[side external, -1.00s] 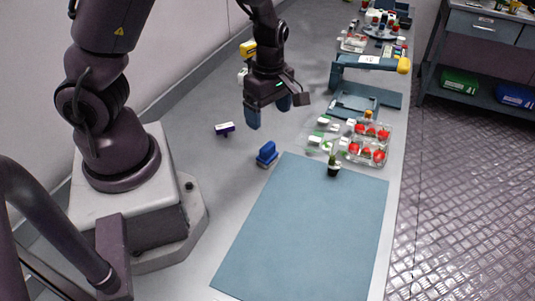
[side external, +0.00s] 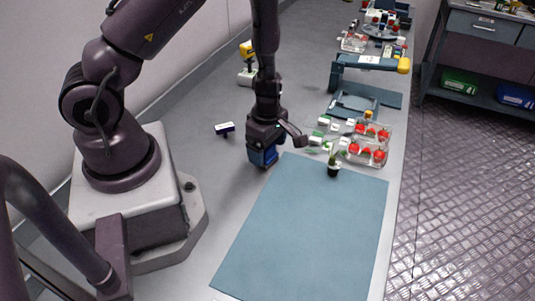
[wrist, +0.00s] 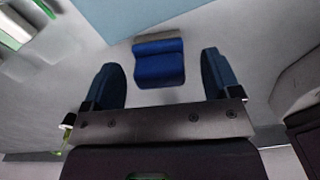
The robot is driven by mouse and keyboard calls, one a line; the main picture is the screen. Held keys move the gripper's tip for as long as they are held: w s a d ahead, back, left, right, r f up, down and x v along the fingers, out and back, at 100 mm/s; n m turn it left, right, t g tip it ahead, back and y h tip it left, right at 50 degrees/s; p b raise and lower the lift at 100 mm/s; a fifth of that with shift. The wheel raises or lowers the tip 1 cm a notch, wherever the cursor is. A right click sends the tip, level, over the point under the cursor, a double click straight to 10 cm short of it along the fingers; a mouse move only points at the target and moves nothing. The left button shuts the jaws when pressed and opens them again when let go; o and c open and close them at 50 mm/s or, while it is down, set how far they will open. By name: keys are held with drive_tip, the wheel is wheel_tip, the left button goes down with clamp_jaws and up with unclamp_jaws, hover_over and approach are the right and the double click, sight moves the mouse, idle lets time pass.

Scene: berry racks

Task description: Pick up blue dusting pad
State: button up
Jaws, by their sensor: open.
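The blue dusting pad (wrist: 159,68) lies on the grey table, with a grey strip along its far edge in the wrist view. My gripper (wrist: 163,78) is open, with one blue finger on each side of the pad and a gap to each. In the side external view my gripper (side external: 263,158) points down over the pad's spot beside the blue mat, and it hides most or all of the pad. I cannot tell how high the fingertips are above the table.
A blue mat (side external: 305,225) lies in front, with a small potted plant (side external: 333,170) at its far edge. Clear trays of red berries (side external: 366,153) stand to the right. A small dark and white block (side external: 225,128) lies to the left. A yellow-topped device (side external: 247,50) stands behind.

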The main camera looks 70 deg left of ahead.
wheel_tip(320, 180, down, 2)
drive_tip(key=shift+f, duration=0.1)
drive_tip(key=c, duration=1)
